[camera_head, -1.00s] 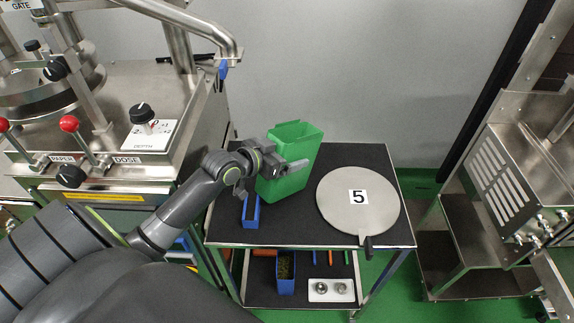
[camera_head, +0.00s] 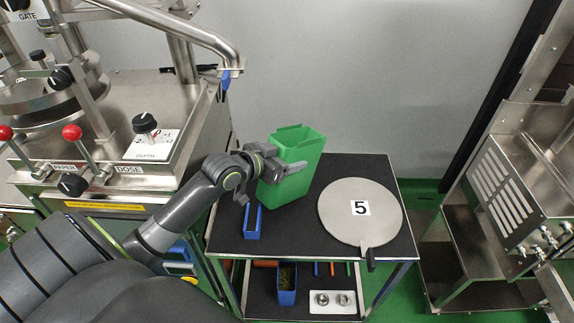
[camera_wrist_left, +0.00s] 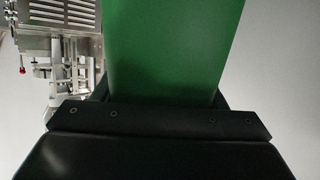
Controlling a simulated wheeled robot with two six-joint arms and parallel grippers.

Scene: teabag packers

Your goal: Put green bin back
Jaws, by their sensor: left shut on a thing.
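The green bin (camera_head: 298,160) is a tall, open-topped container at the back left of the black-topped cart (camera_head: 352,168). It looks upright or nearly so. I cannot tell whether its base rests on the cart top. My left gripper (camera_head: 279,171) is shut on the bin, reaching it from the left. In the left wrist view the green bin (camera_wrist_left: 160,45) fills the middle, directly ahead of the gripper. The fingertips are mostly hidden there. My right gripper does not show.
A round metal plate marked 5 (camera_head: 338,222) lies right of the bin. A small blue tray (camera_head: 252,221) sits at the cart's left edge. A steel machine (camera_head: 150,100) stands left.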

